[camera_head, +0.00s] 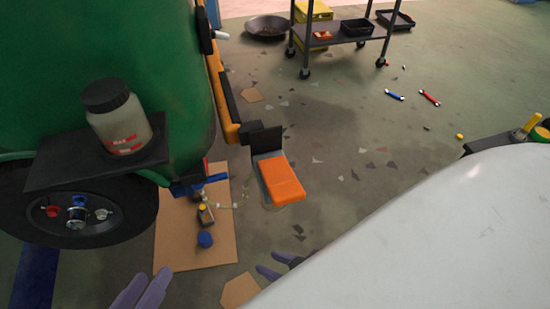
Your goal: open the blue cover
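A small round blue cap (205,240) sits on the cardboard sheet, in front of a small dark and yellow part. A blue bar (203,184) lies just above it, under the green body. Another small blue knob (80,201) shows at the wheel hub. I cannot tell for sure which of these is the blue cover. My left gripper (152,284) shows two purple fingers at the bottom edge, apart and empty, below the blue cap. My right gripper (276,265) is right of the cap, fingers apart and empty, partly hidden by a large white surface.
The green rickshaw body (110,35) and its wheel (85,220) fill the left. A jar (120,125) stands on its dark shelf. An orange pedal-like block (280,180) sits right of the cardboard (180,235). A black cart (345,40) stands behind; floor between is mostly open.

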